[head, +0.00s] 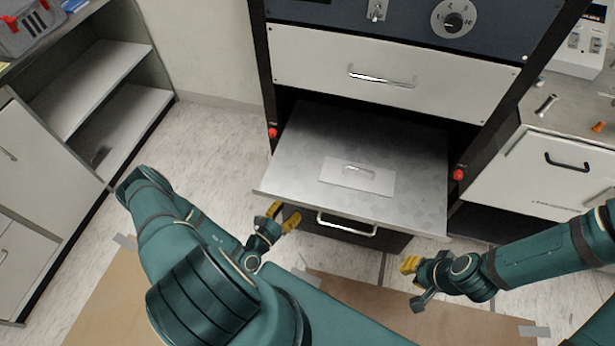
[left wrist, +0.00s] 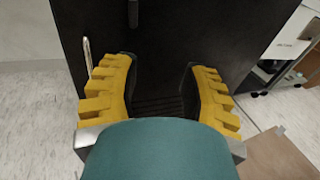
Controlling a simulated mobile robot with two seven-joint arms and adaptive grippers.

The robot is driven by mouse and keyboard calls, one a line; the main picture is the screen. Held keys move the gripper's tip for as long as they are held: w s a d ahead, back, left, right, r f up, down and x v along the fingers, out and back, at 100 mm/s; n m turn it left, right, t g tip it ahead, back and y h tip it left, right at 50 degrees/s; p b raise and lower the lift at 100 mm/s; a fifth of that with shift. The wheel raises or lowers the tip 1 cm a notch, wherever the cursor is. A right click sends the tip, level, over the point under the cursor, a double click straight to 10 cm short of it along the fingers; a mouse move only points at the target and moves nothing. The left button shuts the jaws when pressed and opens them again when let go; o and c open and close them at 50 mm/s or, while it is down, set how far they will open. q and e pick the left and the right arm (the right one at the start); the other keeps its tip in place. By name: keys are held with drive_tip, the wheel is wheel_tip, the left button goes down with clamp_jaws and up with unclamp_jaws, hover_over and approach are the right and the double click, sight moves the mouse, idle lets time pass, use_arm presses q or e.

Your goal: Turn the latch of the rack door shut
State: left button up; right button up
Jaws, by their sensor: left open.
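The black-framed rack (head: 262,60) stands in the middle of the head view. A grey metal panel (head: 405,150) sticks out of its opening, with a pale plate and small handle (head: 358,176) on top. I cannot tell which part is the door latch. My left gripper (head: 283,217) is just off the panel's front left corner. In the left wrist view its yellow fingers (left wrist: 160,92) are apart with nothing between them, facing a black surface (left wrist: 160,40). My right gripper (head: 416,280) is in front of the panel's right side, apart from it; its finger gap is unclear.
A drawer front with a bar handle (head: 381,78) is above the panel. Another bar handle (head: 346,226) is below its front edge. Red knobs (head: 272,132) flank the opening. Open shelves (head: 100,90) stand left, a white cabinet (head: 540,170) right. Floor at left is clear.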

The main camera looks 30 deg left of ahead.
use_arm(q)
drive_tip(key=w+a+n+y+b, duration=0.2)
drive_tip(key=w+a, duration=0.1)
drive_tip(key=w, duration=1)
drive_tip(key=shift+w+y, duration=0.3)
drive_tip(key=shift+y, duration=0.1)
clamp_jaws()
